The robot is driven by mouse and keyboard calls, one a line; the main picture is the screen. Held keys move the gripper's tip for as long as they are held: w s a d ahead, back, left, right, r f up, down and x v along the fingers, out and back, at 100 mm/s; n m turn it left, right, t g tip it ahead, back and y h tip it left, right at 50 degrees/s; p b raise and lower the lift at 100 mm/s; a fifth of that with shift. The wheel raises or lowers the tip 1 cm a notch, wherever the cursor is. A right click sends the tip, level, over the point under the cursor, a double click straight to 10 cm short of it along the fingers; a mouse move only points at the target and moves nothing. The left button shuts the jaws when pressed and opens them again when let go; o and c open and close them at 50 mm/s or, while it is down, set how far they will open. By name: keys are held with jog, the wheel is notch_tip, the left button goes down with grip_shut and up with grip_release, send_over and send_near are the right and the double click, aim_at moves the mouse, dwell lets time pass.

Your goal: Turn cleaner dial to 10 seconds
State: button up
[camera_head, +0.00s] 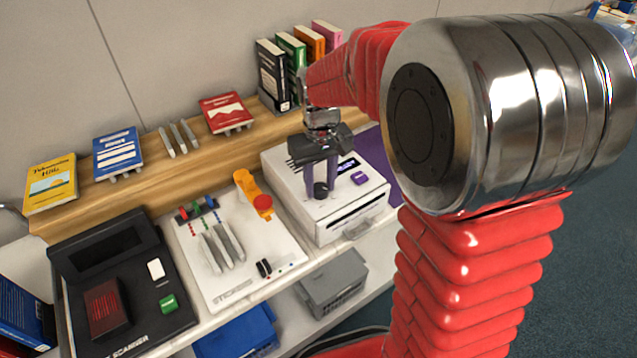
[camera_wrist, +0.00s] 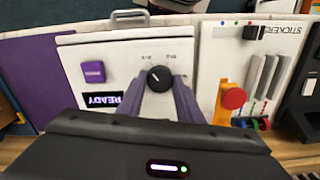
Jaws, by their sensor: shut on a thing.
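The cleaner (camera_head: 335,210) is a white box on the bench, with a purple button (camera_head: 359,178), a slot in its front and a small display. In the wrist view the display (camera_wrist: 103,99) reads READY. Its round black dial (camera_wrist: 159,79) shows between my purple fingers, and also in the head view (camera_head: 321,190). My gripper (camera_head: 320,187) points down at the cleaner's top and is shut on the dial. The labels around the dial are too small to read. A light mark shows near the dial's upper left edge in the wrist view.
Left of the cleaner is a white sticker board (camera_head: 215,275) with an orange arm and red knob (camera_head: 262,203). A black scanner (camera_head: 120,285) stands further left. Books (camera_head: 270,75) stand on the wooden shelf behind. Grey (camera_head: 333,284) and blue (camera_head: 238,332) bins sit below.

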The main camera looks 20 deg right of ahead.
aim_at(321, 187)
jog(key=shift+s+f+m, duration=0.15)
jog(key=shift+s+m, duration=0.1)
jog(key=shift+m, duration=0.15)
jog(key=o, duration=1)
jog(key=shift+w, duration=0.1)
jog(key=shift+o, duration=0.2)
jog(key=shift+r, duration=0.2)
notch_tip(321, 187, up, 14)
jog(key=shift+f, duration=0.25)
jog(key=shift+w, duration=0.1)
